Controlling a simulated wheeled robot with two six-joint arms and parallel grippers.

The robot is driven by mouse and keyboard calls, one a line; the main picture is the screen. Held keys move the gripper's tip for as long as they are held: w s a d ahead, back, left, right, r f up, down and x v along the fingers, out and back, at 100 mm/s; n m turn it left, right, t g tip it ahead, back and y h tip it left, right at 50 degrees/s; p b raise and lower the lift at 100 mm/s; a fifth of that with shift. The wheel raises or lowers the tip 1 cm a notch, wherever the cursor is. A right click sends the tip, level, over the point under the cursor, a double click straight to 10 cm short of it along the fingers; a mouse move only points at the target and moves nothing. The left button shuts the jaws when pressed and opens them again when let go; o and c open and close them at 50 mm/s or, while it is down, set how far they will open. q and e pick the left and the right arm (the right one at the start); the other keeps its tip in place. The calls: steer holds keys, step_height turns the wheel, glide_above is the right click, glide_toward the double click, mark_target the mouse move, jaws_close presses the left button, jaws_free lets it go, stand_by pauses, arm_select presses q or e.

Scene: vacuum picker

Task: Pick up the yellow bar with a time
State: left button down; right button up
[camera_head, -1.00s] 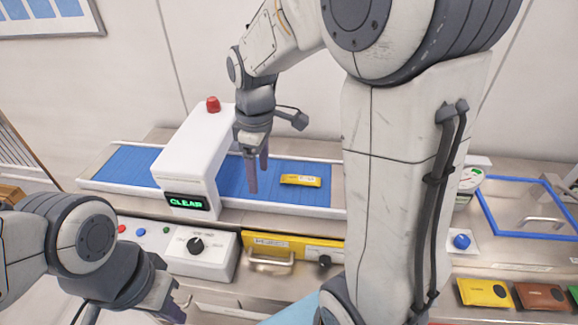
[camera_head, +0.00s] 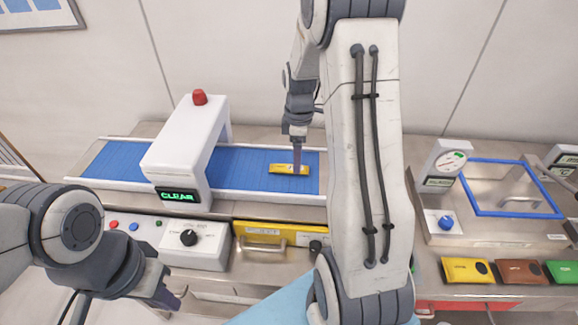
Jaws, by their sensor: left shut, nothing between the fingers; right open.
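A yellow bar (camera_head: 278,169) lies flat on the blue conveyor belt (camera_head: 240,167), near its right end. Its printing is too small to read. My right gripper (camera_head: 297,162) points down at the bar's right half, its fingers seen nearly edge-on and open. I cannot tell whether the fingers touch the bar. My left gripper (camera_head: 170,296) is shut and empty at the lower left, in front of the control panel and well away from the belt.
A white scanner arch (camera_head: 190,150) with a red lamp and a green "CLEAR" display spans the belt. Yellow (camera_head: 462,270), brown (camera_head: 520,271) and green (camera_head: 560,271) packets lie at the right. A blue-framed lid (camera_head: 515,212) and a gauge (camera_head: 450,162) stand behind them.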

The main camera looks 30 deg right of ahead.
mark_target(289, 169)
steer(key=shift+s+f, duration=0.1)
steer(key=shift+f, duration=1.35)
jaws_close()
steer(key=shift+r, duration=0.15)
